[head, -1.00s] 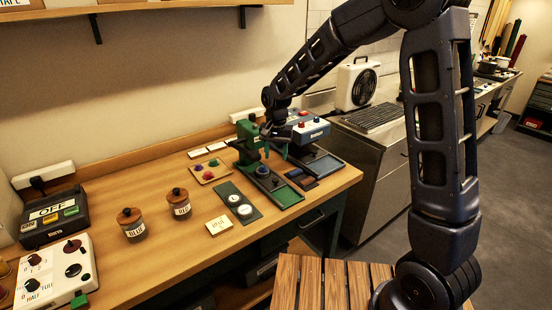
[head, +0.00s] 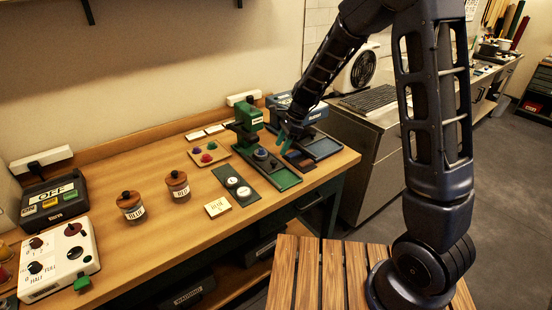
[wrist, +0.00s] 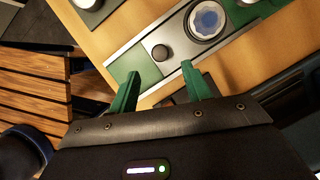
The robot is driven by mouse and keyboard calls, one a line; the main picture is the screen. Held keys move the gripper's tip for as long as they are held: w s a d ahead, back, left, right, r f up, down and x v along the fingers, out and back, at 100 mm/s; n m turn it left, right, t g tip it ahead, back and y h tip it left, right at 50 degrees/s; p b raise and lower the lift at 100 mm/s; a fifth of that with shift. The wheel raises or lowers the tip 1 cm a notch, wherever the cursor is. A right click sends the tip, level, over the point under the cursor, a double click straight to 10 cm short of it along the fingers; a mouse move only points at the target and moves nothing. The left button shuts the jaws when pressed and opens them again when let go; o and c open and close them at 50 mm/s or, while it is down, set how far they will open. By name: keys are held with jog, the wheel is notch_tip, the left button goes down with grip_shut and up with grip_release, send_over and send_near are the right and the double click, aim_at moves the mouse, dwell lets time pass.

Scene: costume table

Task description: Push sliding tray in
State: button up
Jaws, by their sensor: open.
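The green press (head: 247,122) stands on the wooden table with a long green sliding tray (head: 285,179) reaching out toward the table's front edge. A blue disc (head: 261,153) sits on it near the press head. In the wrist view, the tray's green front panel (wrist: 135,62) has pale metal edges and a black round knob (wrist: 160,53), with the blue disc (wrist: 207,20) in a ring beyond. My gripper (head: 283,140) is open and empty, its green fingers right of the tray in the head view. In the wrist view, its fingertips (wrist: 158,84) overlap the tray's edge; contact is unclear.
A blue machine (head: 300,108) with its own dark tray (head: 322,148) stands close on the right. A plate with two white dials (head: 238,187) and a small board with coloured knobs (head: 208,154) lie to the left. A slatted wooden surface (head: 310,275) is in front.

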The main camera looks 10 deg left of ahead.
aim_at(274, 161)
jog(key=x, duration=0.6)
jog(key=shift+a+f, duration=0.1)
jog(key=shift+f, duration=0.2)
